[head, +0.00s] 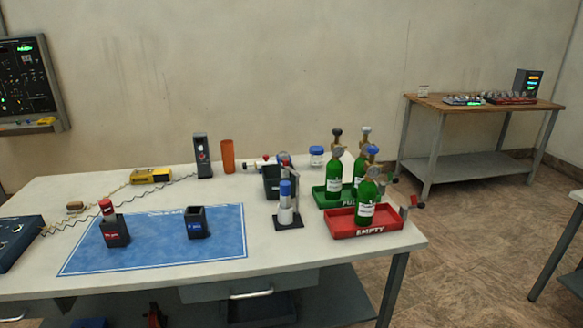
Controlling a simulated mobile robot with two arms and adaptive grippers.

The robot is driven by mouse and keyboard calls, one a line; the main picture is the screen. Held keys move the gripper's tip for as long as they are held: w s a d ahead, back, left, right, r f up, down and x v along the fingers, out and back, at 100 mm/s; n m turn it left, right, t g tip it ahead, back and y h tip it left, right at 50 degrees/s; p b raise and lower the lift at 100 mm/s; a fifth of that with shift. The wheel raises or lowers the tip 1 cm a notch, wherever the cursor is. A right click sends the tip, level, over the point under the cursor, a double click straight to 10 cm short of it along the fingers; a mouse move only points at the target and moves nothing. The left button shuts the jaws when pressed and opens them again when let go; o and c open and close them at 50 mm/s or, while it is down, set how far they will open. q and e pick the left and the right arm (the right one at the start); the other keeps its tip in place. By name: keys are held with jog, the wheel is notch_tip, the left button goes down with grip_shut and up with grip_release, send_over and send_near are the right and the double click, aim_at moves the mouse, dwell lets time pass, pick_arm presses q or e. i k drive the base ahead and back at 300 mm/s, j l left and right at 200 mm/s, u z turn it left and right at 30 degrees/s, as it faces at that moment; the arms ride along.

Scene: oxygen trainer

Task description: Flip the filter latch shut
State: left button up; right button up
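I cannot make out a filter latch for certain. A white cylinder with a blue cap (286,203) stands upright on a small black base (289,223) on the white table, right of the blue mat. A dark holder (115,235) on the mat has a red-capped cylinder (107,210) standing in it. Another dark holder with a blue label (197,223) stands on the mat, and its top looks open. Neither of my grippers is in view.
The blue mat (160,255) lies on the white table (300,260). A red tray marked EMPTY (370,231) and a green tray (322,197) hold green bottles (367,190). An orange cup (228,156), a dark bin (273,184) and a yellow device (150,176) stand behind the mat.

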aim_at(285, 162)
jog(key=i+l, duration=0.25)
jog(key=l, duration=0.15)
jog(key=i+l, duration=0.2)
jog(key=l, duration=0.2)
jog(key=i+l, duration=0.25)
jog(key=l, duration=0.15)
jog(key=i+l, duration=0.2)
jog(key=l, duration=0.15)
jog(key=i+l+u, duration=0.1)
jog(key=i+l, duration=0.15)
jog(key=l, duration=0.15)
